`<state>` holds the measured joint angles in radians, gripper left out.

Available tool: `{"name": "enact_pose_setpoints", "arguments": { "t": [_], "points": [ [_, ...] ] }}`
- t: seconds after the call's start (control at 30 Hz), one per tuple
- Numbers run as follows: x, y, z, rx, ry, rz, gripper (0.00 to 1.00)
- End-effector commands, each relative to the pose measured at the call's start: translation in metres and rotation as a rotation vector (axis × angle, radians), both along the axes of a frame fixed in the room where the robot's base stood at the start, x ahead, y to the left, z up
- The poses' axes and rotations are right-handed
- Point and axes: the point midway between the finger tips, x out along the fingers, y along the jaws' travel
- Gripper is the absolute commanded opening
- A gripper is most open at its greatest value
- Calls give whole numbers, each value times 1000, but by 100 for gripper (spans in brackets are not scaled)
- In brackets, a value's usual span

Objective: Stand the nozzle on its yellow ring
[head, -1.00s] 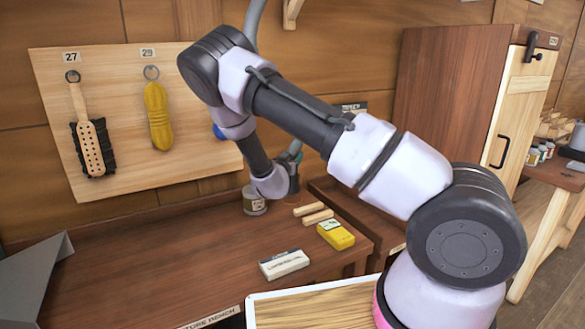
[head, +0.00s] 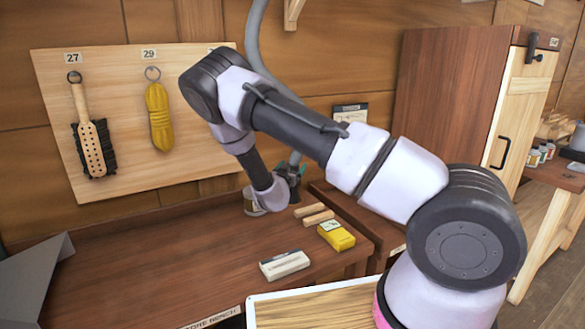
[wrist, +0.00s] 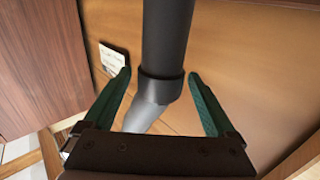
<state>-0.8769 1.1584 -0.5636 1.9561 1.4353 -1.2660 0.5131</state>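A dark grey tube with a collar, which looks like the nozzle (wrist: 168,40), stands between my fingers in the wrist view. A lighter grey hose (wrist: 142,119) runs from its collar down behind my gripper's body. My gripper (wrist: 159,74) is open, its two green fingers on either side of the tube with a gap showing at each. In the head view the hose (head: 256,45) hangs from above and passes behind my arm to my gripper (head: 290,170), low over the back of the bench. The nozzle is hard to make out there. I see no yellow ring on it.
A pegboard (head: 110,80) and a cabinet (head: 450,100) stand behind.

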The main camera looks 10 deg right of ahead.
Motion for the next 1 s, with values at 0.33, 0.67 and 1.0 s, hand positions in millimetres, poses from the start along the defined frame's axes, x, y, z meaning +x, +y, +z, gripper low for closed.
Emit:
{"name": "enact_pose_setpoints", "arguments": {
  "t": [0.33, 0.67, 1.0],
  "points": [
    [-39, 22, 2, -1, 3, 4, 91],
    [-95, 49, 2, -1, 2, 2, 91],
    [-99, 43, 9, 157, 95, -40, 91]
  ]
}}
